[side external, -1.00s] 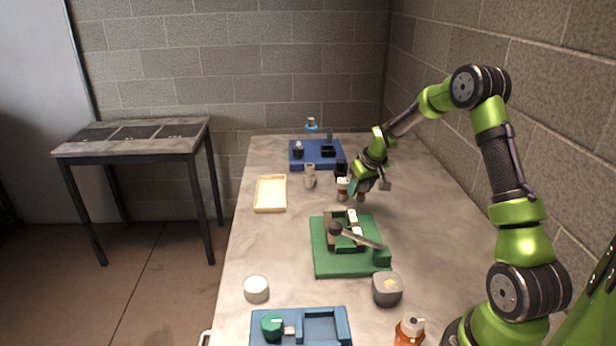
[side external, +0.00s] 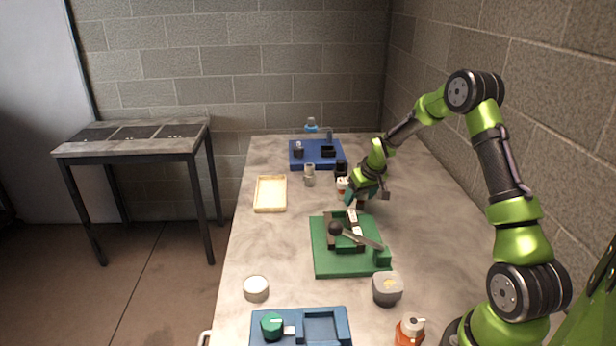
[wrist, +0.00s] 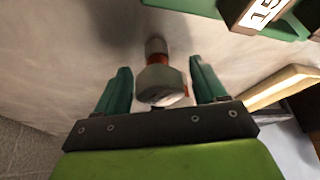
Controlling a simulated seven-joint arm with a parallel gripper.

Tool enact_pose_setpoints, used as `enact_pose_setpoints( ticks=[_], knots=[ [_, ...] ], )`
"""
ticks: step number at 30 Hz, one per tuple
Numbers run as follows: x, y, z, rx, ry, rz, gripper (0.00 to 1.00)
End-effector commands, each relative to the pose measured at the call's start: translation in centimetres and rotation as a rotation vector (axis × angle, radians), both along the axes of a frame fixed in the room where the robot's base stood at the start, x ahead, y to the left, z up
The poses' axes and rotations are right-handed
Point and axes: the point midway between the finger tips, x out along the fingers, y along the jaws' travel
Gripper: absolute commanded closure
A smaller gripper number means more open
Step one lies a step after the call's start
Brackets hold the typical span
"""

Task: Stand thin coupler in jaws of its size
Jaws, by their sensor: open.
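My gripper (side external: 357,203) hangs over the grey table just behind the green fixture. In the wrist view its two green fingers (wrist: 158,82) are apart. A fitting (wrist: 160,82) with a grey faceted near end, orange bands and a narrower grey far end shows between them, with gaps at both sides. It looks like a coupler, but I cannot tell its size. The green fixture (side external: 325,262) carries brown jaw blocks with white labels (side external: 352,216). One label in the wrist view (wrist: 263,12) reads 15. The lower end of the fitting is hard to see in the side view.
A white-and-red bottle (side external: 342,184) stands close left of my gripper. A pale wooden tray (side external: 257,208) lies left. A blue fixture (side external: 295,162) stands behind; another (side external: 300,312) stands in front.

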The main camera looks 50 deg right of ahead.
Motion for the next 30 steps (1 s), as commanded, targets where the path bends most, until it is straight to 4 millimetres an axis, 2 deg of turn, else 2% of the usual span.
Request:
enact_pose_setpoints(
  ticks=[5, 15, 23, 26, 29, 30],
  knots=[
    [-0.5, 0.1, 1.9, -0.002, -0.003, -0.001, 0.29],
    [-3.1, 1.2, 8.5, -0.002, -0.003, -0.001, 0.29],
    [-4.2, 1.8, 11.3, -0.002, -0.003, 0.001, 0.29],
    [-4.3, 3.5, 12.6, -0.003, -0.011, 0.009, 0.29],
    [-4.9, 7.2, 15.3, -0.003, -0.038, 0.024, 0.29],
    [-5.4, 9.2, 16.5, 0.001, -0.052, 0.029, 0.29]
  ],
)
